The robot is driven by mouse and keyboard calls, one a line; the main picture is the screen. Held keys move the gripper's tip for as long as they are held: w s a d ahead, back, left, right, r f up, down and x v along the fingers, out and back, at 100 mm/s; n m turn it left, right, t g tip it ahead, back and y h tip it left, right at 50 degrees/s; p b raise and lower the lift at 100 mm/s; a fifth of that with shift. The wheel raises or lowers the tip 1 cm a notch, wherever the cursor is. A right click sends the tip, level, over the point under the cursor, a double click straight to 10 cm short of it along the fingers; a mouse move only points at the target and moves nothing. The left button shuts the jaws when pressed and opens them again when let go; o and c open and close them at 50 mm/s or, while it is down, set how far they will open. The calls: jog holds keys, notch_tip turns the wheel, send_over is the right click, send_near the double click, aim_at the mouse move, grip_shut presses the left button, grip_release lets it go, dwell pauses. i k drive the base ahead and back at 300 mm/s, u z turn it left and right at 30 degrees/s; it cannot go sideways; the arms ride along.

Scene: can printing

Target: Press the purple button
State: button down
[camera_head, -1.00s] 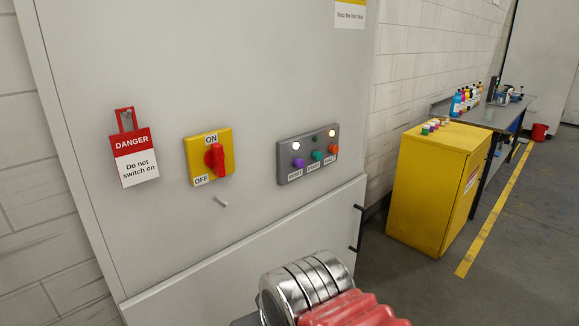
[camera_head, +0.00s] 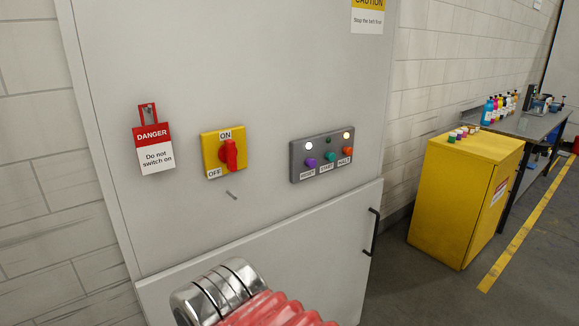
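The purple button (camera_head: 311,162) is the left one of three on a grey button panel (camera_head: 296,173) on the grey cabinet front. Its label seems to read RESET. A green button (camera_head: 330,157) and an orange-red button (camera_head: 348,151) sit to its right. Two lamps on the panel, above the left and right buttons, glow whitish. At the bottom of the view is a metal ringed part of my arm with a red ribbed sleeve, below and left of the panel. My gripper's fingers do not show. Nothing touches the purple button.
A yellow ON/OFF switch with a red knob (camera_head: 229,155) and a red-and-white danger tag (camera_head: 154,148) are left of the panel. A peg (camera_head: 231,195) sticks out below the switch. A black door handle (camera_head: 373,231) is lower right. A yellow cabinet (camera_head: 452,200) stands at right.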

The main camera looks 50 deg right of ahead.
aim_at(311, 163)
jog(key=u, duration=1.5)
jog(key=k, duration=1.55)
jog(key=z, duration=0.8)
jog(key=i, duration=0.15)
jog(key=z, duration=0.4)
